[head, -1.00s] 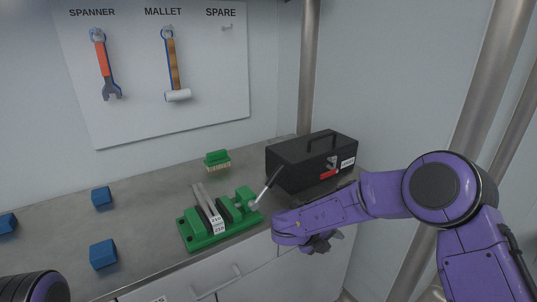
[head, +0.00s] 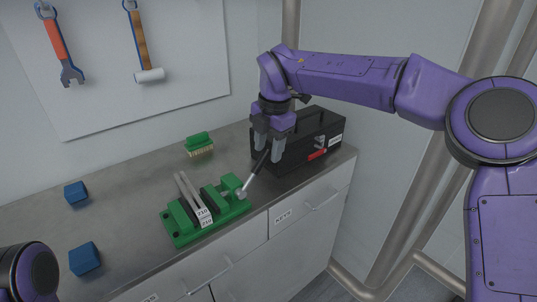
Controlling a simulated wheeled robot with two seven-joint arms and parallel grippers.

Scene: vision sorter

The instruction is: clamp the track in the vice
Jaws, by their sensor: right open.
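The green vice (head: 179,238) sits near the bench's front edge. The track, a grey metal bar (head: 187,188), lies between the vice's jaws. White labels reading 210 show at its near end; I cannot tell whether the jaws touch it. The vice's handle (head: 254,175), a rod with a dark grip, slants up and to the right from the screw end. My right gripper (head: 268,155) is open, pointing down, with its fingers at the upper end of the handle. The fingers partly hide the grip. Part of my left arm shows at the lower left; its gripper is out of view.
A black toolbox (head: 312,137) stands just behind and right of my right gripper. A green brush (head: 199,143) lies behind the vice. Blue blocks (head: 76,193) (head: 84,259) are at left. A spanner (head: 58,47) and mallet (head: 142,45) hang on the wall board.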

